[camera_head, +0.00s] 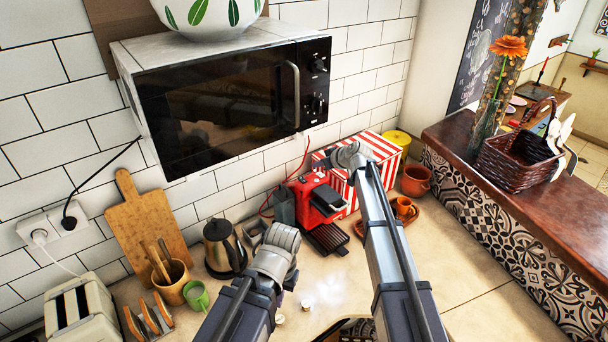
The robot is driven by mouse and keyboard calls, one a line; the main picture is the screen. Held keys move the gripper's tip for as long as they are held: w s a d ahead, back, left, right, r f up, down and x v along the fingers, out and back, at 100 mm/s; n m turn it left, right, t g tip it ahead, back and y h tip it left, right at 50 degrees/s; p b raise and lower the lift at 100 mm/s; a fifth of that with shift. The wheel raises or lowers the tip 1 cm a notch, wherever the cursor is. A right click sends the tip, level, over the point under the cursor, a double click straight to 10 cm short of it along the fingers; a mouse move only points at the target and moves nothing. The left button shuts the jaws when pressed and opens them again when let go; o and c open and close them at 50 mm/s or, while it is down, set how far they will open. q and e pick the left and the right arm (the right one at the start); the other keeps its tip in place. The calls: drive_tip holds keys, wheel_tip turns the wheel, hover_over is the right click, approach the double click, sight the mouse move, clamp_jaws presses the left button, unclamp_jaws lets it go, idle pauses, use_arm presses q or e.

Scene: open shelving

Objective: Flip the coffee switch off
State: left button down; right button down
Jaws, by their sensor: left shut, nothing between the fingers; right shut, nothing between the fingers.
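The red coffee machine (309,193) stands on the counter against the tiled wall, with a dark drip tray (328,240) at its front. Its switch is too small to make out. My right gripper (322,163) is shut and empty, just above and behind the machine's top right in the picture, in front of the striped box. I cannot tell whether it touches the machine. My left gripper (288,280) is lower, shut and empty, over the counter to the front left of the machine.
A microwave (220,105) hangs above. A kettle (222,246), utensil cup (172,284), green mug (196,296) and toaster (84,314) stand left. A red-striped box (388,146), yellow canister (398,138) and orange cup (404,206) stand right. The front right counter (470,265) is clear.

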drive_tip(key=b, duration=0.7)
hover_over(303, 181)
drive_tip(key=f, duration=0.7)
drive_tip(key=shift+d+f, duration=0.15)
drive_tip(key=shift+d, duration=0.05)
wheel_tip(303, 181, down, 3)
drive_tip(key=b, duration=0.3)
drive_tip(key=shift+w+a+f+b, duration=0.15)
drive_tip(key=shift+w+f+b, duration=0.1)
drive_tip(key=shift+f+b, duration=0.1)
drive_tip(key=shift+s+r, duration=0.2)
